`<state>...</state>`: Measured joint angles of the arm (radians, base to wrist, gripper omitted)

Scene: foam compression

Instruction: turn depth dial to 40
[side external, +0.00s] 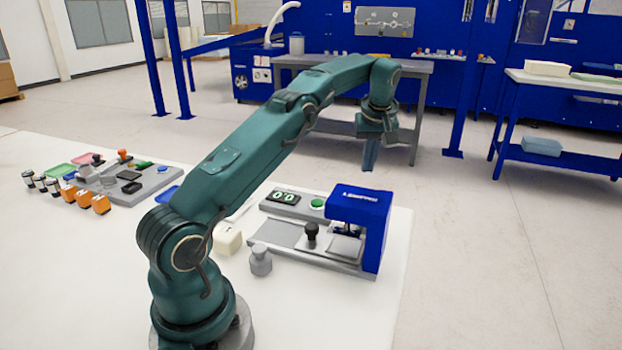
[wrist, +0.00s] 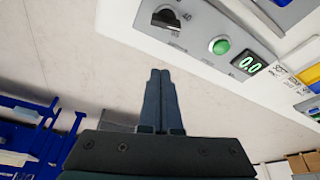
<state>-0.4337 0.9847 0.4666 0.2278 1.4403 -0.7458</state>
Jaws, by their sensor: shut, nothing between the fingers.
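The foam compression machine has a blue head (side external: 358,215) on a grey base (side external: 330,262) and stands on the white table. A black knob (side external: 311,231) stands upright on the base.
A grey weight (side external: 260,261) and a cream block (side external: 227,239) stand left of the machine. Orange blocks (side external: 83,199) and a grey panel with several small parts lie at the table's far left. The space around my gripper is clear.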

